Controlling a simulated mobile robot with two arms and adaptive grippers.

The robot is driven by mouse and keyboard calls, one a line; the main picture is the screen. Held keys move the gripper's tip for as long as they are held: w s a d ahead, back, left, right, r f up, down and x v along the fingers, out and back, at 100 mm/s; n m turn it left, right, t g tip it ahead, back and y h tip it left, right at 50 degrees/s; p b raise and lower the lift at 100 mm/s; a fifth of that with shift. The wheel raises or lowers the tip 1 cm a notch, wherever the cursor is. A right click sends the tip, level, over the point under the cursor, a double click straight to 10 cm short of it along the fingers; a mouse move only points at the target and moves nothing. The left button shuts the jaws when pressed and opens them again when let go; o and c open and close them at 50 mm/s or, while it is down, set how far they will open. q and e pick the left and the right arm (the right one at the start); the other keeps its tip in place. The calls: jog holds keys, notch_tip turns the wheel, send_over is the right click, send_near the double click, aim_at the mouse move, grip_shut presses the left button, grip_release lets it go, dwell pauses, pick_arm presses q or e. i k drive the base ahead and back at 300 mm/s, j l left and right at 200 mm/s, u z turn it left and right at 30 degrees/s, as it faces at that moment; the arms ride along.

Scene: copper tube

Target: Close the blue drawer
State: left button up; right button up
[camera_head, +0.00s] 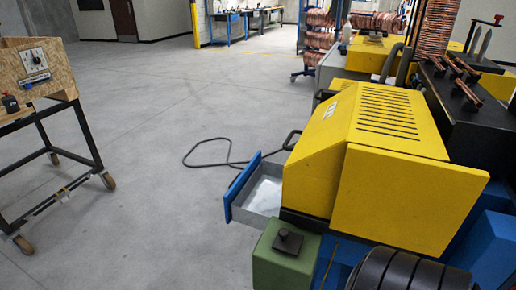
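The blue drawer (243,187) is open in the head view. Its blue front stands out to the left of the yellow machine housing (372,145). Behind the front, the grey drawer tray (265,195) shows, with something pale inside that I cannot identify. The rear of the drawer is hidden under the housing. Neither of my grippers is in view, and nothing is seen touching the drawer.
A green block (287,258) with a black knob stands just in front of the drawer. A black ribbed cylinder (400,272) is at the lower right. A wheeled cart (62,165) stands at left. A black cable (205,165) lies on open floor between.

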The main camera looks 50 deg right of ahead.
aim_at(254, 197)
jog(key=i+z, duration=0.3)
jog(key=z, duration=0.15)
jog(key=i+j+z, duration=0.2)
jog(key=z, duration=0.25)
jog(key=i+j+z, duration=0.25)
jog(key=z, duration=0.2)
jog(key=i+j+z, duration=0.25)
jog(key=z, duration=0.2)
jog(key=i+j+z, duration=0.1)
jog(key=j+z, duration=0.65)
jog(key=j, duration=0.25)
jog(key=k+j+z, duration=0.1)
jog(key=j+z, duration=0.25)
jog(key=j, duration=0.15)
jog(key=k, duration=0.25)
